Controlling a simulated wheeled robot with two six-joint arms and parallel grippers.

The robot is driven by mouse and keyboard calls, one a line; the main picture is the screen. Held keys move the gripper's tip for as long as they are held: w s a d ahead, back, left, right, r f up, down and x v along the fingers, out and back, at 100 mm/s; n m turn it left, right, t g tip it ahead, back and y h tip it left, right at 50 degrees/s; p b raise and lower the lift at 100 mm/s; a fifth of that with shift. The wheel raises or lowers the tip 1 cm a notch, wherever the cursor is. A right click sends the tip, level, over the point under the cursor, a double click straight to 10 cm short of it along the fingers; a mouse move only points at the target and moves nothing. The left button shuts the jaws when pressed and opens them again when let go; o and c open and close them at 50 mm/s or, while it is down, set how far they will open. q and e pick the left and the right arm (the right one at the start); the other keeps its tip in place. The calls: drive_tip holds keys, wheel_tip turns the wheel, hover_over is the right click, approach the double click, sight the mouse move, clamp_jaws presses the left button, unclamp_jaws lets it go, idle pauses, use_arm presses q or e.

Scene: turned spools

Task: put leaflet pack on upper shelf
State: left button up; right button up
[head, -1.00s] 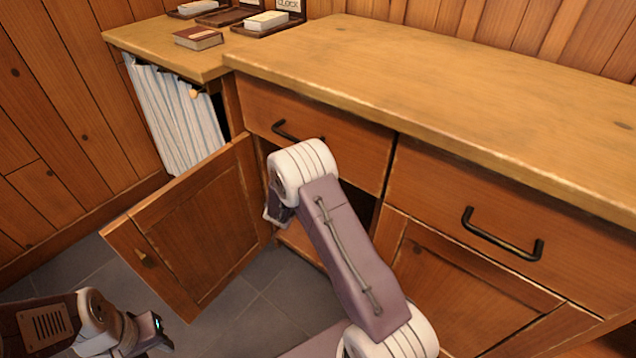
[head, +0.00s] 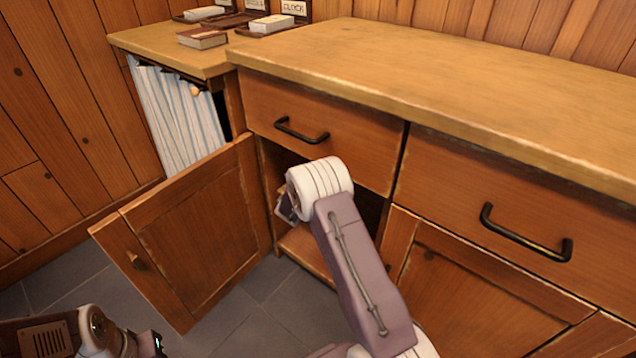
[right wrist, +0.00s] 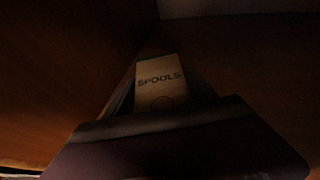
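A pale card or pack marked SPOOLS (right wrist: 160,82) shows in the dark interior in the right wrist view. Its lower end is hidden behind the dark body of my right gripper. I cannot tell whether this is the leaflet pack or a label, or whether it is held. In the head view my right gripper (head: 286,208) is inside the open cupboard, mostly hidden by its wrist. The cupboard's lower board (head: 308,250) shows below it; the upper shelf is not clear. My left gripper (head: 152,345) is low at the bottom left, apart from the cupboard; its fingers are unclear.
The cupboard door (head: 190,240) stands open to the left of my right arm. A drawer (head: 315,130) is shut above the opening. The long counter (head: 450,85) is bare. A book (head: 202,38) and trays with pale packs (head: 272,23) are on the left counter.

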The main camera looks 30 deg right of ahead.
drive_tip(key=o, duration=0.3)
